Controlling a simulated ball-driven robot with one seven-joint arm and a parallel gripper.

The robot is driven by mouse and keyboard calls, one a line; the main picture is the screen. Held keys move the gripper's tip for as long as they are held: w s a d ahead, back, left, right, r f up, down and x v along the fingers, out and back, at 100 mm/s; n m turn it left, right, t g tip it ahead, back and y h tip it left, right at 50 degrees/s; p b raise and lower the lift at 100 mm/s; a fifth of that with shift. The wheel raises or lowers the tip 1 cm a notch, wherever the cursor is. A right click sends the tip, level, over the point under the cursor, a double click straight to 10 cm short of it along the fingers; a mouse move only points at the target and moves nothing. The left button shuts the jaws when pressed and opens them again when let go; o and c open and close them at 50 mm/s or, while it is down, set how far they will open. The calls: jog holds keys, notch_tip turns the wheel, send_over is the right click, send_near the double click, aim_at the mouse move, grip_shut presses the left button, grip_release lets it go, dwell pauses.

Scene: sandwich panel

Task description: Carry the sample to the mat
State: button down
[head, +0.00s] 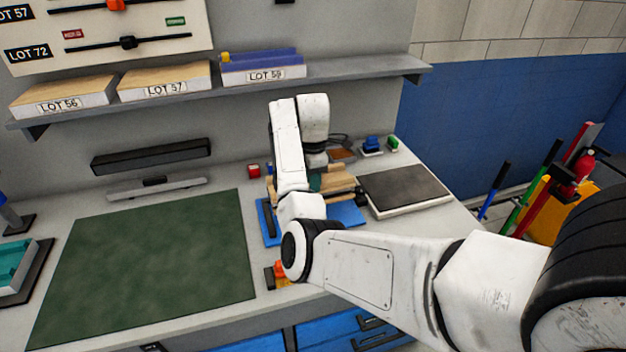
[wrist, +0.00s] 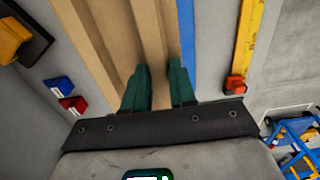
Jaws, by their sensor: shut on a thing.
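My gripper (wrist: 160,87) has green fingers closed on a tan wooden strip-like sample (wrist: 150,38), with one finger on each side of it. In the head view the tan sample pieces (head: 338,181) lie over a blue tray (head: 347,214), partly hidden behind my white arm. More tan board (wrist: 92,35) shows left of the fingers in the wrist view, and I cannot tell whether it is the same piece. A large green mat (head: 155,265) lies flat and bare on the left of the bench, apart from my gripper.
A dark grey slab (head: 404,188) lies right of the tray. A yellow ruler (wrist: 248,45) with an orange end piece is beside the tray. A shelf (head: 340,72) overhangs the back.

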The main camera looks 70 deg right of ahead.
jog(key=shift+w+a, duration=0.1)
jog(key=shift+w+a+r+p, duration=0.1)
jog(key=shift+w+a+p, duration=0.85)
jog(key=shift+w+a, duration=0.7)
jog(key=w+a, duration=0.4)
jog(key=w, duration=0.1)
jog(key=shift+w+a, duration=0.15)
jog(key=shift+a, duration=0.25)
jog(key=shift+a, duration=0.1)
jog(key=w+a, duration=0.8)
jog(key=shift+w, duration=0.3)
dwell(0.6)
